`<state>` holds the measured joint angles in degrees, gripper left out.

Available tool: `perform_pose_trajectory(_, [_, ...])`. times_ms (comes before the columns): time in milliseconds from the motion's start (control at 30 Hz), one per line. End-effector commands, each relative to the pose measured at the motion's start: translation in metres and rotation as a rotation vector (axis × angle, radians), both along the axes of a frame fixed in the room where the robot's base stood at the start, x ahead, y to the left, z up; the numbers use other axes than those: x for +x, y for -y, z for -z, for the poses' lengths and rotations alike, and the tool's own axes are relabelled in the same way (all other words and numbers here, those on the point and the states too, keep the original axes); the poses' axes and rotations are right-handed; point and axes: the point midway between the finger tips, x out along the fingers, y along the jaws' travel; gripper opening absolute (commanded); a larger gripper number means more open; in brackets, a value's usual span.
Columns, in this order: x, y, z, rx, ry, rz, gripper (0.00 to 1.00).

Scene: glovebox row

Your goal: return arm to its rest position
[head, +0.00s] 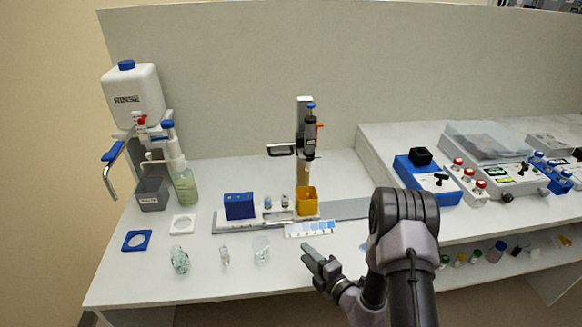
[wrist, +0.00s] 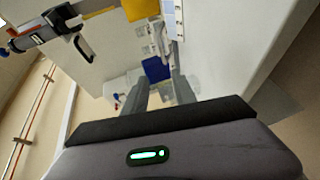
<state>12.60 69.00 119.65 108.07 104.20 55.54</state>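My gripper (head: 311,258) is over the front part of the white bench (head: 210,283), right of the clear glass pieces. Its fingers point to the left. In the wrist view the two fingers (wrist: 160,86) stand apart with a gap between them, and nothing is held. My dark arm comes in from the lower right of the head view. The height of the gripper above the bench is hard to tell.
Clear vessels (head: 261,250) stand left of my gripper. Behind it are a blue and white strip (head: 311,229), a yellow container (head: 307,205), a blue box (head: 239,207) and a press-like stand (head: 305,125). Control boxes (head: 425,172) stand at right, above a shelf with small items.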

Motion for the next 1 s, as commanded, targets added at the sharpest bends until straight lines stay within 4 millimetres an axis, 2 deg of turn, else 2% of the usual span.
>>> perform_pose_trajectory(67, [0.003,-0.020,-0.037,-0.059,0.073,-0.107,0.33])
perform_pose_trajectory(167, [-0.013,-0.070,-0.118,-0.239,0.268,-0.386,0.33])
perform_pose_trajectory(200, [-0.031,-0.092,-0.152,-0.343,0.374,-0.523,0.33])
perform_pose_trajectory(267, [-0.069,-0.120,-0.197,-0.525,0.554,-0.737,0.33])
perform_pose_trajectory(300, [-0.100,-0.133,-0.223,-0.669,0.694,-0.887,0.33])
perform_pose_trajectory(333, [-0.125,-0.140,-0.237,-0.782,0.801,-0.996,0.33])
perform_pose_trajectory(400, [-0.183,-0.141,-0.259,-1.062,1.054,-1.238,0.33])
perform_pose_trajectory(433, [-0.205,-0.136,-0.264,-1.187,1.162,-1.338,0.33])
perform_pose_trajectory(500, [-0.247,-0.115,-0.271,-1.496,1.407,-1.559,0.33])
perform_pose_trajectory(567, [-0.272,-0.089,-0.274,-1.758,1.587,-1.731,0.33])
perform_pose_trajectory(600, [-0.282,-0.071,-0.277,1.913,-1.678,1.830,0.33])
perform_pose_trajectory(700, [-0.295,-0.032,-0.288,1.718,-1.401,1.561,0.33])
perform_pose_trajectory(800, [-0.299,-0.008,-0.299,1.595,-1.231,1.422,0.33])
perform_pose_trajectory(1000, [-0.300,0.001,-0.303,1.544,-1.164,1.374,0.33])
